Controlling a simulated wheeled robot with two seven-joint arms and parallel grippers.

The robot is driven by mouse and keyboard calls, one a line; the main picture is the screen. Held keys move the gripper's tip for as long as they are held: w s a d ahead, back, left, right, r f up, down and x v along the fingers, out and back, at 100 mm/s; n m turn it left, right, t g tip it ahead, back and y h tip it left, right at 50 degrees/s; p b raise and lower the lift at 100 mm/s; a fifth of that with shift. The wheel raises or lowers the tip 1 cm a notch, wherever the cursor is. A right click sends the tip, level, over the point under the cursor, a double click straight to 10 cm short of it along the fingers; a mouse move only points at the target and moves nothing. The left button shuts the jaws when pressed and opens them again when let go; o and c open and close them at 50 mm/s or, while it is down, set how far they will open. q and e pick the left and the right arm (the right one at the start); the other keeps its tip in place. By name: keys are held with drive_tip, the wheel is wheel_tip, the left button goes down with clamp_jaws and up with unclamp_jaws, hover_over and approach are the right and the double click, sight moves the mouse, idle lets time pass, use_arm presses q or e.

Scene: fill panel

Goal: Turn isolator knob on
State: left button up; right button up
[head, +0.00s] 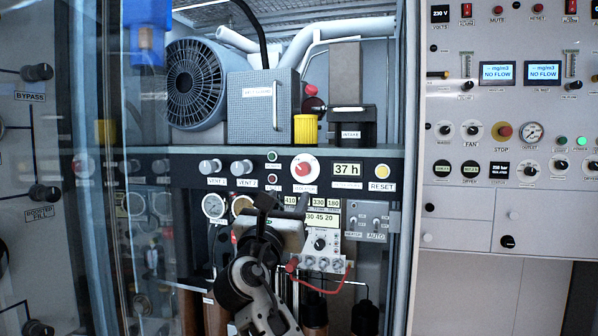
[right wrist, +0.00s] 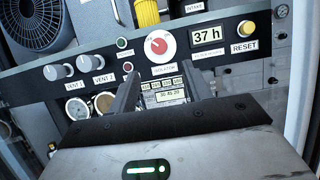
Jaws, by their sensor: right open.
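The isolator knob (head: 304,168) is a red knob on a round white plate, set in the dark strip of the panel. It also shows in the right wrist view (right wrist: 158,45), above the fingers. Its label sits just below it. The knob's exact pointing is too small to tell. My right gripper (head: 268,206) is in front of the panel, below and a little left of the knob, and apart from it. In the right wrist view its two fingers (right wrist: 164,88) are spread with nothing between them. My left gripper is not in view.
Vent knobs (head: 226,167) lie left of the isolator, with gauges (head: 214,205) below them. The 37 h display (head: 347,169) and yellow reset button (head: 382,171) lie right. A meter with a red cable (head: 320,244) is below. A glass door (head: 135,200) stands at left.

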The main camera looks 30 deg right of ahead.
sight(301, 172)
drive_tip(key=p+x, duration=0.2)
drive_tip(key=x, duration=0.8)
drive_tip(key=shift+w+d, duration=0.1)
drive_tip(key=shift+w, duration=0.1)
drive_tip(key=shift+f, duration=0.1)
drive_tip(key=c, duration=1)
